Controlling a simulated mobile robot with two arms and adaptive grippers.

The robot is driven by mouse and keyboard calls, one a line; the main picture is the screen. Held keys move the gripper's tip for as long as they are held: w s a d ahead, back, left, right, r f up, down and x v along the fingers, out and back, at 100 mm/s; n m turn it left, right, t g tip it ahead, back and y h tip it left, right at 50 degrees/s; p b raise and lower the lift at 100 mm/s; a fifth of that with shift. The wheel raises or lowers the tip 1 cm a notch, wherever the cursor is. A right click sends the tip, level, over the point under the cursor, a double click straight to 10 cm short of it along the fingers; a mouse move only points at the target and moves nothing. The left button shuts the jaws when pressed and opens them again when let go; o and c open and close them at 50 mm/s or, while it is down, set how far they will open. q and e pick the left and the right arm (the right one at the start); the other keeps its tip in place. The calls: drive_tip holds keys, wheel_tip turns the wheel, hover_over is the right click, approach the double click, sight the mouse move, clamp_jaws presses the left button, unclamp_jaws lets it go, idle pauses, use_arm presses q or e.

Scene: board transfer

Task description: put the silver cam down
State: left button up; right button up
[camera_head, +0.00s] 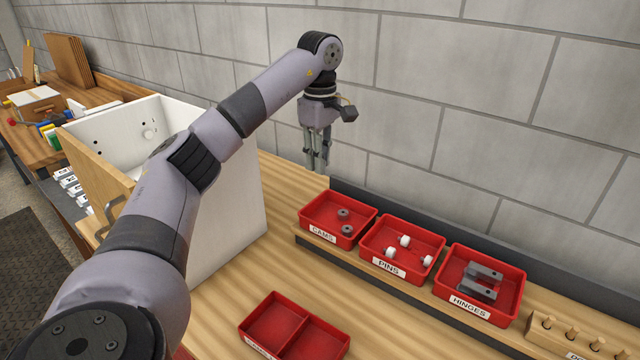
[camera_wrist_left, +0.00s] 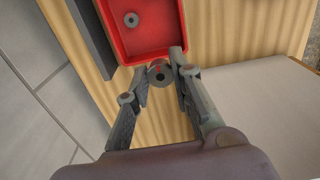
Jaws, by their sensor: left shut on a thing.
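My left gripper (camera_head: 317,168) hangs pointing down near the wall, behind and left of the red CAMS bin. In the left wrist view, its fingers (camera_wrist_left: 158,72) are closed on a small round silver-grey cam (camera_wrist_left: 160,76) with a dark centre. The held cam is beside the near wall of the red bin (camera_wrist_left: 160,52); I cannot tell whether they touch. In the head view the held cam is too small to make out. The CAMS bin (camera_head: 309,222) holds two grey cams (camera_head: 343,214); one cam (camera_wrist_left: 131,19) shows in the wrist view. My right gripper is not in view.
The PINS bin (camera_head: 372,246) with white pins and the HINGES bin (camera_head: 452,279) with grey hinges stand right of the CAMS bin. A divided red tray (camera_head: 283,345) sits in front, its visible compartments empty. A white cabinet (camera_head: 240,215) with a wooden front stands left.

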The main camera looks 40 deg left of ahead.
use_arm(q)
wheel_tip(320, 180, up, 5)
drive_tip(key=shift+f+p, duration=0.1)
drive_tip(key=shift+p, duration=0.5)
drive_tip(key=shift+d+f, duration=0.2)
drive_tip(key=shift+d, duration=0.1)
drive_tip(key=s+d+f+m, duration=0.4)
drive_tip(key=d+f+m, duration=0.3)
drive_tip(key=d, duration=0.3)
drive_tip(key=s+d+f+m, duration=0.5)
drive_tip(key=d+f+m, duration=0.15)
drive_tip(key=d, duration=0.45)
drive_tip(key=s+d+f+m, duration=0.3)
drive_tip(key=s+d+m, duration=0.2)
drive_tip(key=s, duration=0.3)
drive_tip(key=shift+d+m, duration=0.35)
drive_tip(key=shift+d, duration=0.05)
